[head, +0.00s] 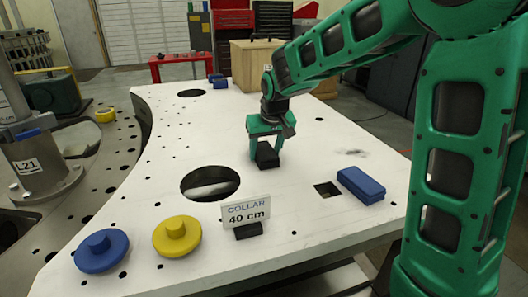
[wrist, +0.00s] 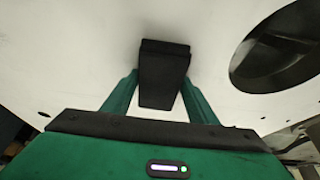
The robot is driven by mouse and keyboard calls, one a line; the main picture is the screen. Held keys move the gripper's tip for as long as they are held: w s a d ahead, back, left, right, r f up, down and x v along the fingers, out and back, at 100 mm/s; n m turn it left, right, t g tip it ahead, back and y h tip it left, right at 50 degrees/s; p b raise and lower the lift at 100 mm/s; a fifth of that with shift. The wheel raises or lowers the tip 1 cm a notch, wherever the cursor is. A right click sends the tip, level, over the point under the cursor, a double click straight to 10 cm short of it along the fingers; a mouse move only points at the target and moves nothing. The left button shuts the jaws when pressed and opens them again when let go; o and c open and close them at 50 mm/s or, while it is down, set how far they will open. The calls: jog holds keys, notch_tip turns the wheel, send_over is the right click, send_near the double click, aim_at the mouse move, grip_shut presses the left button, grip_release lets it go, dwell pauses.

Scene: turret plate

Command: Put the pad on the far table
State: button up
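A black block (head: 267,157), possibly the pad, is at the middle of the white plate. My gripper (head: 266,143) points down over it, and in the wrist view the block (wrist: 162,75) sits between the two green fingers, with both fingertips against its sides. The gripper looks shut on it. I cannot tell whether its underside touches the plate. A flat blue block (head: 361,184) lies at the right edge of the plate beside a square hole. A small red table (head: 183,65) stands beyond the plate's far end, with small items on it.
The white plate (head: 330,130) has a large round hole (head: 210,184), also in the wrist view. A "COLLAR 40 cm" sign (head: 246,212) and blue (head: 102,251) and yellow (head: 177,237) knobbed discs stand near the front. Blue blocks (head: 217,80) and a wooden crate (head: 252,66) are farther back.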

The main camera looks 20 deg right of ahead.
jog(key=o, duration=0.3)
jog(key=shift+r, duration=0.15)
jog(key=v, duration=1.2)
